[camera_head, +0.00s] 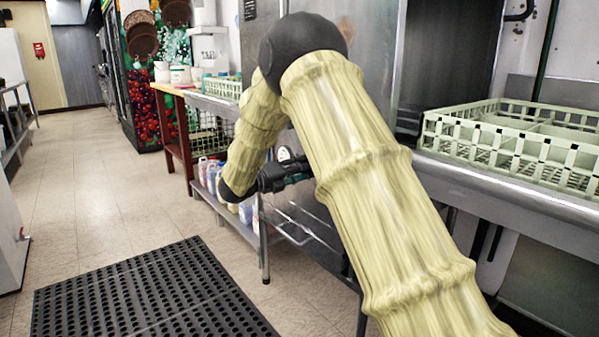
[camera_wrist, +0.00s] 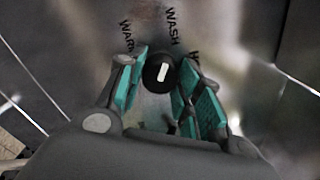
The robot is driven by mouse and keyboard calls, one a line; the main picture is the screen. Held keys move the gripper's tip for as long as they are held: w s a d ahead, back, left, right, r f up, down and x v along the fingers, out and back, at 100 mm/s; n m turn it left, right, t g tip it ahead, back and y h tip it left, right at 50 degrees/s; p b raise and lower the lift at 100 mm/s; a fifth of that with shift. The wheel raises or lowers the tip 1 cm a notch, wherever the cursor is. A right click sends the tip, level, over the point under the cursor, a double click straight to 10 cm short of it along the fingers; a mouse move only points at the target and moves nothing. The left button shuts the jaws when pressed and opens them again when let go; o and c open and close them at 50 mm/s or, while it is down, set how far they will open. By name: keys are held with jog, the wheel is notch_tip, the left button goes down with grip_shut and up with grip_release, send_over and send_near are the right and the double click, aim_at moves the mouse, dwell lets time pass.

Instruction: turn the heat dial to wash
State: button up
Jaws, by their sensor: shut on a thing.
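The heat dial (camera_wrist: 159,75) is a round black knob with a white pointer mark, on a brushed metal panel in the wrist view. The mark slants up and a little right, roughly toward the WASH label (camera_wrist: 172,26) above it. The WARM label (camera_wrist: 126,37) is at upper left. Another label at right is mostly hidden by a finger. My gripper (camera_wrist: 163,64) has its teal-padded fingers on both sides of the dial, shut on it. In the head view my gripper (camera_head: 290,173) reaches the machine's front, and my arm hides the dial.
A pale green dish rack (camera_head: 520,140) sits on the metal counter at right. Bottles (camera_head: 207,172) stand on a low shelf behind my gripper. A black rubber mat (camera_head: 150,300) lies on the floor, and open tiled floor extends at left.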

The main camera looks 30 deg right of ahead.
jog(key=o, duration=1.1)
jog(key=shift+c, duration=0.2)
jog(key=shift+a, duration=0.1)
jog(key=a, duration=1.1)
jog(key=shift+s+a, duration=0.35)
jog(key=shift+s, duration=0.1)
